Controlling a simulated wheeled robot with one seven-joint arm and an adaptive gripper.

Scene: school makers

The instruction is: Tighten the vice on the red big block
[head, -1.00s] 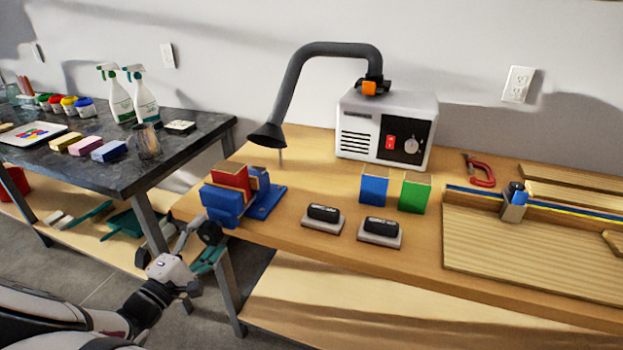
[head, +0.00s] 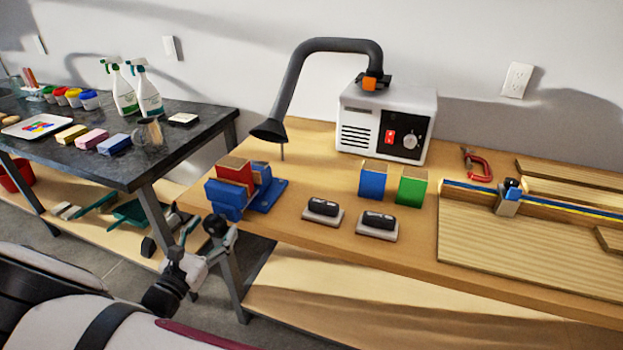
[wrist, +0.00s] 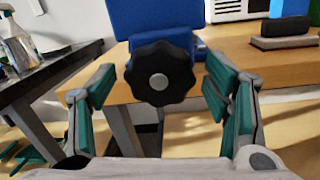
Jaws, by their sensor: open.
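The blue vice (head: 265,194) is on the left end of the wooden bench, near its front edge. The red big block (head: 235,173) stands between its jaws; whether the jaws touch it is not clear. In the wrist view the vice's blue front jaw (wrist: 160,22) faces me, with its black lobed knob (wrist: 160,75) in front. My gripper (wrist: 160,100) is open, with one green-padded finger on each side of the knob and apart from it. In the head view my gripper (head: 205,240) is low in front of the vice. The red block is not seen in the wrist view.
A blue block (head: 373,181) and a green block (head: 411,187) stand right of the vice. Two black-topped erasers (head: 323,208) lie nearer the front edge. A fume extractor (head: 385,122) has its hose hanging close behind the vice. A dark table (head: 80,165) stands left.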

